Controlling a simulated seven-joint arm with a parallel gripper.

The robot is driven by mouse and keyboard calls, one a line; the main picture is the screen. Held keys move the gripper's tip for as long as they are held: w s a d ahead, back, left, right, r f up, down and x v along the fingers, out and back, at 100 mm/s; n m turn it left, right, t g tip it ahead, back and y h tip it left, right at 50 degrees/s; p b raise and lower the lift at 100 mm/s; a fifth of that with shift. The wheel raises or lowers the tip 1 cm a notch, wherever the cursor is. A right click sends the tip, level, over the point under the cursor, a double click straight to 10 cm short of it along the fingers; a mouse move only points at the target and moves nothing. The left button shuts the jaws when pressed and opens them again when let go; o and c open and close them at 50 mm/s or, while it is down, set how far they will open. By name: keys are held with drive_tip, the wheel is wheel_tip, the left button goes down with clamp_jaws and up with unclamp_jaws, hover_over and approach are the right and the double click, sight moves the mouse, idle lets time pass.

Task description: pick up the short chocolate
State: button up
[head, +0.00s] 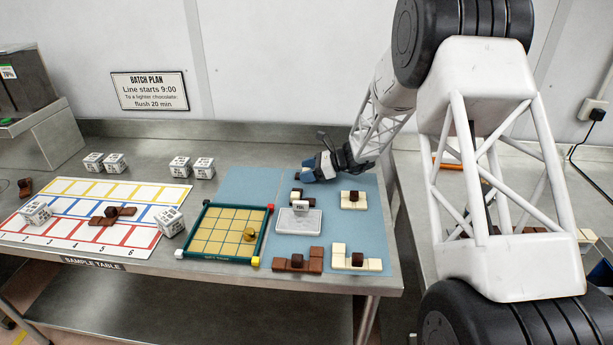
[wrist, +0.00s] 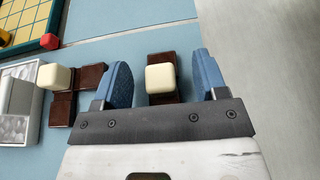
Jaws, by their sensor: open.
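In the wrist view a short dark-brown chocolate bar (wrist: 163,57) lies on the blue mat with a cream cube (wrist: 160,79) on top. My gripper (wrist: 163,75) is open, with one blue finger on each side of this bar. A visible gap separates the bar from each finger. A wider brown chocolate (wrist: 91,78) with another cream cube (wrist: 55,76) lies just left of my left finger.
A pale metal mould (head: 297,222) lies on the blue mat (head: 345,228) close to the wider chocolate. Cream pieces with dark cubes (head: 353,198) and a brown piece (head: 298,262) are also on the mat. A green-framed grid board (head: 222,205) stands left. The mat right of my gripper is clear.

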sight(306, 169)
drive_tip(key=shift+a, duration=0.2)
idle(0.4)
drive_tip(key=c, duration=1)
drive_tip(key=shift+r, duration=4.95)
